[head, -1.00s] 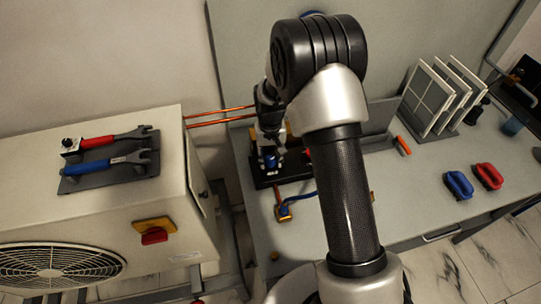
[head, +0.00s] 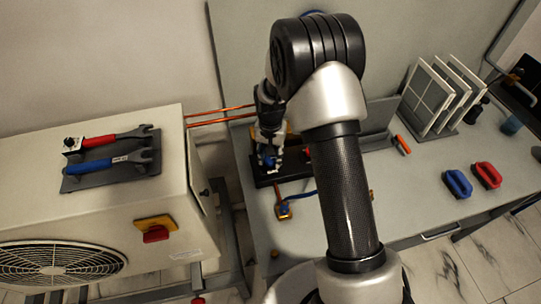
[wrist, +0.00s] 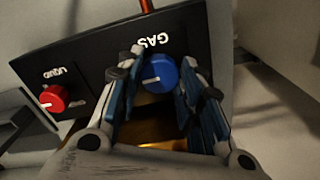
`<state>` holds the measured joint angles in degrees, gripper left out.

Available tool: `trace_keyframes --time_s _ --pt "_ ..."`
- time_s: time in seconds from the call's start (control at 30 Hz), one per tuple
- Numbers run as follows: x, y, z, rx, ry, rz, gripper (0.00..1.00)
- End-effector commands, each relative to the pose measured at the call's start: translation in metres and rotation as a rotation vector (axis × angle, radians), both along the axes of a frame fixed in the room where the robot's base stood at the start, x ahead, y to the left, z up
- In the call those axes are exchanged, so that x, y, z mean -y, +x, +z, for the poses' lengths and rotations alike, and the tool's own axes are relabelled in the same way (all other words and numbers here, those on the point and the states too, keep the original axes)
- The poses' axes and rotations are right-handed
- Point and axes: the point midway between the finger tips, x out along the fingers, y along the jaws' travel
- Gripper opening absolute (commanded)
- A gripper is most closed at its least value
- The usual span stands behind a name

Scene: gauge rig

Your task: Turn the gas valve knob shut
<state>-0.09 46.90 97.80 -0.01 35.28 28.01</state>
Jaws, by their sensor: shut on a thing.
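The blue gas valve knob (wrist: 161,75) sits on a black panel under the label "GAS" in the wrist view. Its white mark points to the left of that picture. My gripper (wrist: 157,82) has one blue-padded finger on each side of the knob and is shut on it. In the head view my gripper (head: 268,158) is down at the black gauge rig, and its fingers partly cover the knob. The red liquid knob (wrist: 53,98) is on the same panel, to the left in the wrist view and clear of the fingers.
Copper pipes (head: 222,116) run from the outdoor unit (head: 90,215) towards the rig. A blue hose with a brass fitting (head: 283,210) lies in front of the rig. Blue and red handled items (head: 458,184) and white filter panels (head: 440,95) stand to the right.

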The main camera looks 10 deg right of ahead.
Motion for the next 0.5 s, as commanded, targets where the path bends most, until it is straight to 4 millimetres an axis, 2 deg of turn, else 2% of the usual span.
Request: trace_keyframes --time_s 0.17,0.2,0.5 --pt "-0.0001 0.0000 0.0001 0.000 0.000 0.000 0.10" --pt "-0.0001 0.0000 0.0001 0.000 0.000 0.000 0.37" --pt "0.0000 -0.0001 0.0001 0.000 0.000 0.001 0.55"
